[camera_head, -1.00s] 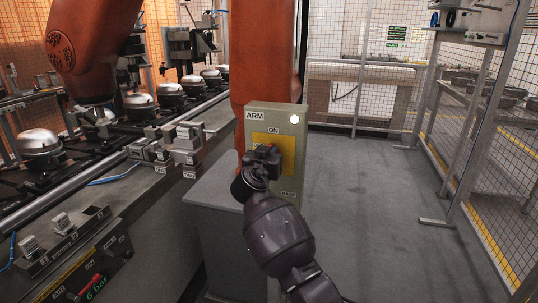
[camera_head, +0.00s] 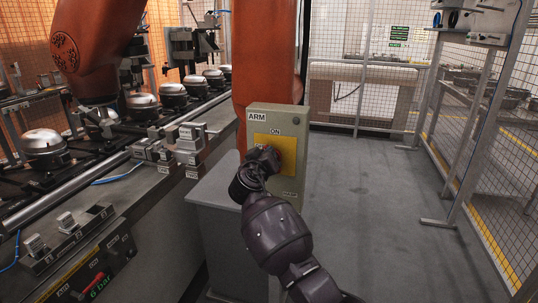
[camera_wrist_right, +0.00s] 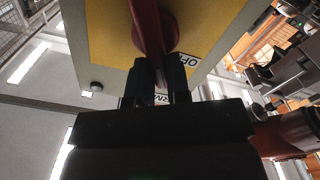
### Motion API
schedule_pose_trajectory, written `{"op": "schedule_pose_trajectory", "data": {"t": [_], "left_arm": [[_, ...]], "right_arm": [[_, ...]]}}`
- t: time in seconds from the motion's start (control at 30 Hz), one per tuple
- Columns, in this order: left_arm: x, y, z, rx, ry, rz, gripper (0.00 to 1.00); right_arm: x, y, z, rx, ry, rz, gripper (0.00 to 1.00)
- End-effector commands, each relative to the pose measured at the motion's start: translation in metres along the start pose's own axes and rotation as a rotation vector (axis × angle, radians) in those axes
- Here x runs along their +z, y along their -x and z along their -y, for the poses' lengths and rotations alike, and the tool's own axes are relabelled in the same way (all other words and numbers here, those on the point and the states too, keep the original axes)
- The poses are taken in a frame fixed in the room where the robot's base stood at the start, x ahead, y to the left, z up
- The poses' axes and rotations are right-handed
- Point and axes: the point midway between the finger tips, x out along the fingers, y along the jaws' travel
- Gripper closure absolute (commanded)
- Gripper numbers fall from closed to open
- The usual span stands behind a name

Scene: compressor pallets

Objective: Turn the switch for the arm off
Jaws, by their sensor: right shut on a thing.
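The ARM switch box (camera_head: 290,187) is a beige-grey cabinet on a grey pedestal, with a yellow plate (camera_head: 287,145) and an ON label on its front. Its round lamp (camera_head: 295,121) at the upper right is dark. My right gripper (camera_head: 264,158) is at the yellow plate and hides the switch in the head view. In the right wrist view, the red switch handle (camera_wrist_right: 150,30) runs down between the fingers of my right gripper (camera_wrist_right: 158,75), which is shut on it. An OFF label (camera_wrist_right: 187,61) shows beside the handle. My left gripper is not in view.
A large orange robot column (camera_head: 262,50) stands right behind the box. A conveyor with several compressors (camera_head: 43,142) runs along the left. A mesh fence (camera_head: 490,170) stands at the right, with clear grey floor between.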

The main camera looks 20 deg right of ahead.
Motion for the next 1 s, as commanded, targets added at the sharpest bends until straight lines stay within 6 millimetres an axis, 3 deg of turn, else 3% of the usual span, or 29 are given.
{"op": "schedule_pose_trajectory", "data": {"t": [0.47,1.0], "left_arm": [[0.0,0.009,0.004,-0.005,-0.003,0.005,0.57],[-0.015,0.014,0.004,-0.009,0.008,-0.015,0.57]], "right_arm": [[0.001,0.0,0.009,0.0,0.455,0.0,1.0],[0.008,0.0,0.017,0.0,0.911,0.0,1.0]]}}
